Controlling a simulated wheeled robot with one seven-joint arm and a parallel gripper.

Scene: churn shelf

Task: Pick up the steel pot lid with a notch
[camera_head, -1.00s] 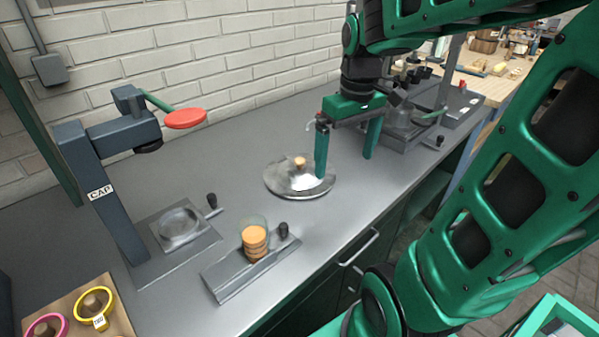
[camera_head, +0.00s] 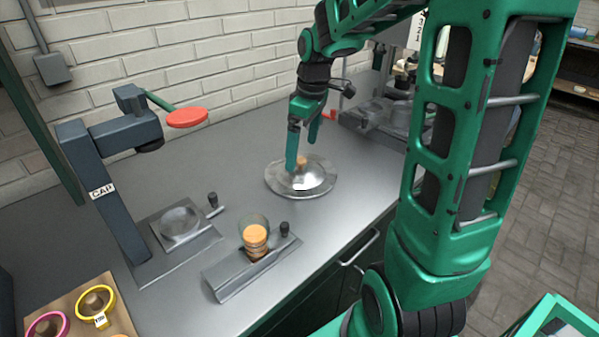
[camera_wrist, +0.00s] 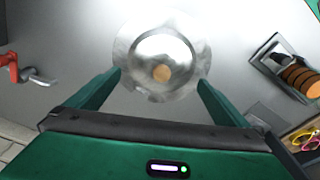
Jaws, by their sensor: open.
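The steel pot lid (camera_head: 320,182) lies on the grey counter near its middle, a shiny domed disc with a small tan knob on top. In the wrist view the lid (camera_wrist: 188,52) sits ahead of and between my fingers, its knob low in the gap. I cannot make out a notch in its rim. My gripper (camera_head: 302,155) points down over the lid, with one finger close in front of the knob in the head view. The gripper also shows in the wrist view (camera_wrist: 158,80), its two green fingers spread apart with nothing held between them.
A dark press marked CAP (camera_head: 103,190) with a red disc (camera_head: 187,117) stands left. A jar with orange discs (camera_head: 255,238) sits in a metal holder at the front. A wooden board (camera_head: 70,305) with coloured rings lies front left. A brick wall backs the counter.

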